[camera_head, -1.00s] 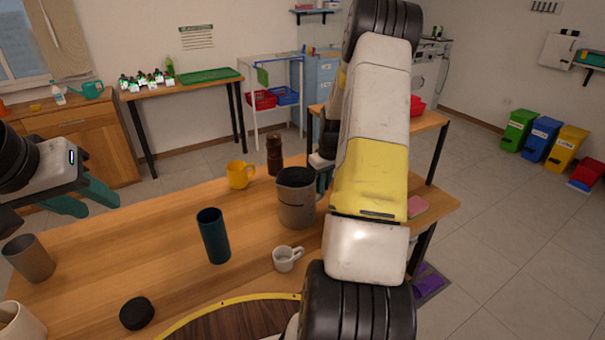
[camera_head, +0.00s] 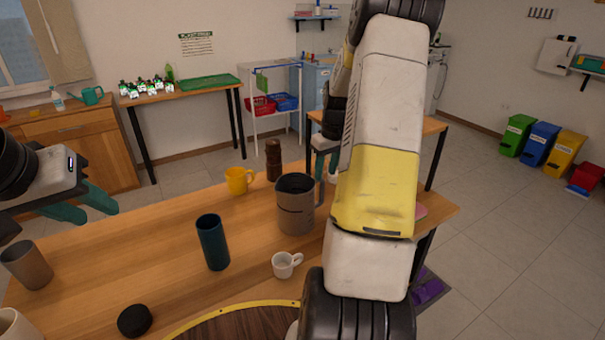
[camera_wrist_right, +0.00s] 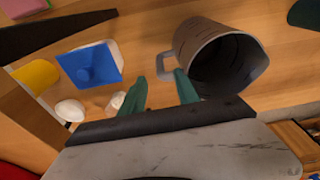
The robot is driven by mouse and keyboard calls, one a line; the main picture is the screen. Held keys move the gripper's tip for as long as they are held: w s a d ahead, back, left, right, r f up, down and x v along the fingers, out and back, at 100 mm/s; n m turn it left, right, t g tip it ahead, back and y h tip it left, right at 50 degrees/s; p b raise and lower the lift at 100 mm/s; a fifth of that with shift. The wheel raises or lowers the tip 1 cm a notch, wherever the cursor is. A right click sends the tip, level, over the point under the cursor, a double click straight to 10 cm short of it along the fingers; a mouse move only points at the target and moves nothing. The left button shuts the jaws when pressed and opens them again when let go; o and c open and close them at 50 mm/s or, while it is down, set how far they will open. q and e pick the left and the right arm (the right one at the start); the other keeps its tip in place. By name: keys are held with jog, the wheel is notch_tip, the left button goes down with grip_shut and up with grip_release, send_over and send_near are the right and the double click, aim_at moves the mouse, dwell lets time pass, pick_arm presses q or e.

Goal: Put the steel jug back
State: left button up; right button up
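The steel jug (camera_head: 296,212), a grey vessel with a dark inside, stands upright on the wooden table (camera_head: 165,240). In the right wrist view the jug (camera_wrist_right: 208,50) shows its open mouth and its handle, close to my fingertips. My right gripper (camera_head: 326,165) is behind and above the jug, partly hidden by my right arm. In the wrist view its two green fingers (camera_wrist_right: 160,88) are apart, with nothing between them, near the handle but apparently clear of it. My left gripper (camera_head: 90,207) is open and empty over the table's left end.
A yellow mug (camera_head: 239,180), brown grinder (camera_head: 273,160), dark teal tumbler (camera_head: 212,242), white cup (camera_head: 285,264), black lid (camera_head: 134,320) and grey cup (camera_head: 27,265) stand around the jug. A blue square item (camera_wrist_right: 90,64) lies near my right fingers. The table's left-middle is clear.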

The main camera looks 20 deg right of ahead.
jog(key=s+a+r+t, duration=0.1)
jog(key=s+a+r, duration=0.3)
jog(key=a+r, duration=0.3)
jog(key=s+a+r+t, duration=0.1)
jog(key=s+a+r, duration=0.4)
jog(key=r, duration=0.5)
jog(key=s+a+r+t+y, duration=0.1)
jog(key=s+a, duration=0.4)
jog(key=s, duration=0.3)
jog(key=s+a+r+m+t, duration=0.1)
jog(key=s+a+r, duration=0.1)
jog(key=s+a, duration=0.4)
jog(key=shift+s+a+r+y, duration=0.15)
jog(key=shift+s+a+y, duration=0.2)
jog(key=shift+s, duration=0.6)
